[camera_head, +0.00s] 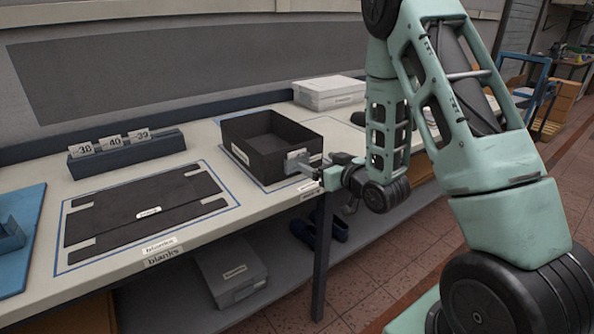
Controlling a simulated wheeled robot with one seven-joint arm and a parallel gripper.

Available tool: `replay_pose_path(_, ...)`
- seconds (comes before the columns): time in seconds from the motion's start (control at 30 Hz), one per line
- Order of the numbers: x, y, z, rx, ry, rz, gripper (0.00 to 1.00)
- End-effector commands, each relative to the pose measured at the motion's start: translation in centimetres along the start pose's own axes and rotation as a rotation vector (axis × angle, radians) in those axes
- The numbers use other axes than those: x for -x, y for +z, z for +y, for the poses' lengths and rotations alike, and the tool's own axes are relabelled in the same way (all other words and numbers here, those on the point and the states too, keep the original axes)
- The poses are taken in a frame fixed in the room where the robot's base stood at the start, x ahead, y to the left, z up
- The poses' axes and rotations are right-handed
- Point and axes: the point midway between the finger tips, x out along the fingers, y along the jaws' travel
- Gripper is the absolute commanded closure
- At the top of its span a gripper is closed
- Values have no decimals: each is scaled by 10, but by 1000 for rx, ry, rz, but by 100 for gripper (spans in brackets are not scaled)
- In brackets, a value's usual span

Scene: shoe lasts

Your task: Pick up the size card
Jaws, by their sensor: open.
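Small white size cards stand in a dark blue slotted holder (128,152) on the bench at the left. They read 38 (82,149), 40 (112,142) and 39 (139,135). My gripper (308,165) is open, at the front right corner of the black box, well to the right of the cards. The fingertips are small in this view, and I cannot tell if they touch the box. A pale plate shows at the box's front there, partly mixed with the fingers.
An open black box (250,163) stands mid-bench, right of the holder. A dark flat blank (110,222) lies inside a blue outline in front of the holder. A blue tray (20,240) is at far left. A white lidded box (328,93) stands at the back.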

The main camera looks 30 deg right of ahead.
Motion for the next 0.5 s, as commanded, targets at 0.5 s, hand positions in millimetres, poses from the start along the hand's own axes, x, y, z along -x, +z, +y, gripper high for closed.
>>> replay_pose_path(0.5, -60, -5, 1, 0, -4, -1, 15)
